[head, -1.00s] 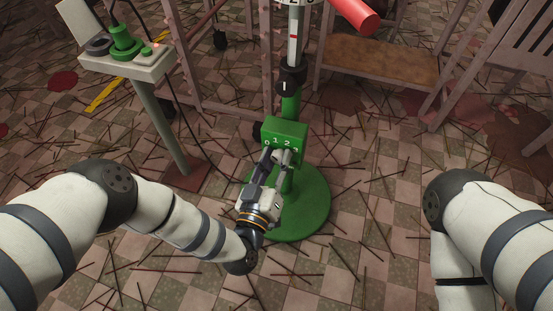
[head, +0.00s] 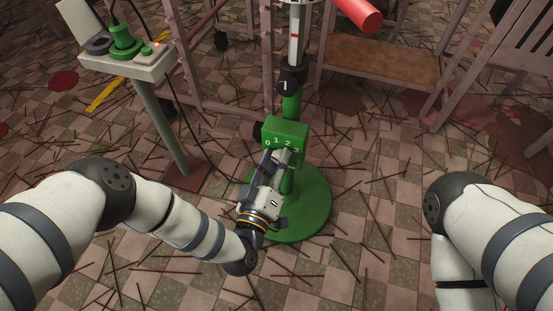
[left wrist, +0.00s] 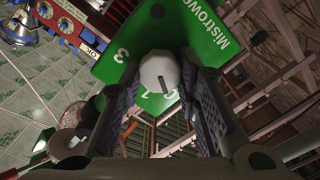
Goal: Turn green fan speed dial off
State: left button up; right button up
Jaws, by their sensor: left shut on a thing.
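The green fan speed box (head: 298,128) sits on the fan's green stand, with white numbers 0 to 3 along its face. My left gripper (head: 278,157) reaches up to the front of this box and covers the dial in the head view. In the left wrist view the dial (left wrist: 158,68) is a round white knob with a short dark mark, on the green box face (left wrist: 128,33). My left gripper's fingers stand on both sides of the knob, shut on it. The numbers 3 and 1 show near the knob; other numbers are partly hidden. My right gripper is out of view.
A round green base (head: 312,215) carries the stand. A pale pedestal table (head: 130,68) with green parts and a lit orange light stands at the upper left. A wooden bench (head: 380,62) is behind. Thin sticks litter the tiled floor.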

pick_arm(q)
jog(key=o, duration=1.2)
jog(key=shift+c, duration=0.2)
jog(key=v, duration=1.2)
jog(key=shift+r, duration=0.1)
